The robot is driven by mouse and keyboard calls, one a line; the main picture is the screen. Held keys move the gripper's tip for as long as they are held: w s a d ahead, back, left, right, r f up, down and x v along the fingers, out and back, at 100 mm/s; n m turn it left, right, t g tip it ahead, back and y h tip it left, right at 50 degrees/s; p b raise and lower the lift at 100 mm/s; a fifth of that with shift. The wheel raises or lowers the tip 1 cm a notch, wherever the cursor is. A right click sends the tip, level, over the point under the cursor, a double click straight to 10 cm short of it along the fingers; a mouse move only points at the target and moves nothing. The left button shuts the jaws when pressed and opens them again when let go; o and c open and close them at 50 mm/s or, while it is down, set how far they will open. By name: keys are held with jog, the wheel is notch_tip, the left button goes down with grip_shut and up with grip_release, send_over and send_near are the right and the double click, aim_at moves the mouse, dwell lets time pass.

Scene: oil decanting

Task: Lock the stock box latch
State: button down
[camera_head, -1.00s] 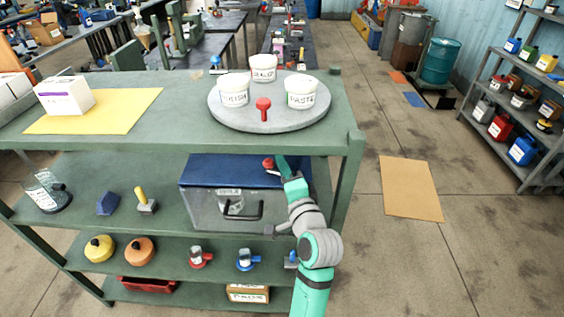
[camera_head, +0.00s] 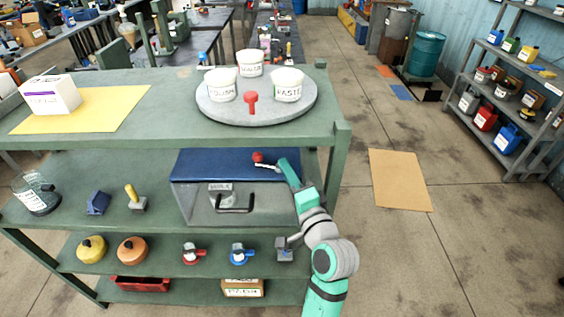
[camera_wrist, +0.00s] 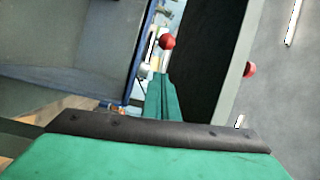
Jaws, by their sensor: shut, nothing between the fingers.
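The stock box (camera_head: 204,206) is a grey box with a blue lid (camera_head: 222,166) and a black front handle, on the shelf below the top. The lid looks down. The latch (camera_head: 258,157) shows as a red knob on a thin metal lever by the lid's right end; the knob also appears in the wrist view (camera_wrist: 168,42). My gripper (camera_head: 284,163) is shut and empty at the box's right side, just right of the knob. In the wrist view its green fingers (camera_wrist: 160,82) point toward the knob, apparently with a gap. I cannot tell whether they touch the lever.
The green rack's right post (camera_head: 335,175) stands close beside my arm. A turntable (camera_head: 257,117) with white tubs is on top. Valves (camera_head: 240,254) sit on the shelf below.

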aim_at(270, 165)
jog(key=shift+y, duration=0.3)
jog(key=s, duration=0.5)
jog(key=shift+a+f, duration=0.1)
jog(key=shift+f, duration=0.05)
jog(key=x, duration=0.9)
jog(key=shift+w+a+f, duration=0.1)
jog(key=shift+w+a, duration=0.05)
jog(key=shift+w, duration=0.15)
jog(key=shift+w+a, duration=0.2)
jog(key=shift+a, duration=0.1)
jog(key=shift+d, duration=0.15)
